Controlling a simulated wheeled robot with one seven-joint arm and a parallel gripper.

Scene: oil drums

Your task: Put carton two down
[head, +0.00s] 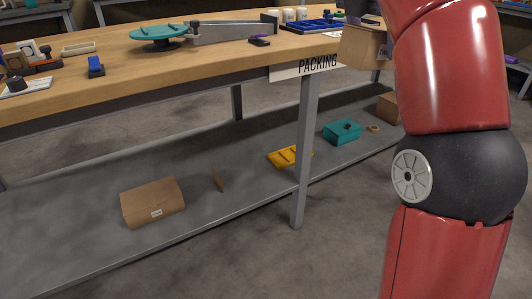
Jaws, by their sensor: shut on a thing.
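A brown carton (362,46) with a pale label hangs in front of the right end of the packing table (190,58), overlapping its front edge. My red arm hides its right part. A dark bit of my gripper (370,21) shows at the carton's top, shut on it; the fingers are mostly hidden. I cannot read the carton's label or tell how far it is from the tabletop. Another brown carton (152,203) with a small label lies on the lower shelf (80,245) at the left.
A green turntable (158,33), a grey wedge-shaped piece (235,32) and a blue tray (313,25) stand on the table. The shelf also holds a yellow tray (284,156), a teal box (342,131) and a brown box (389,107). A table leg (304,150) stands in front.

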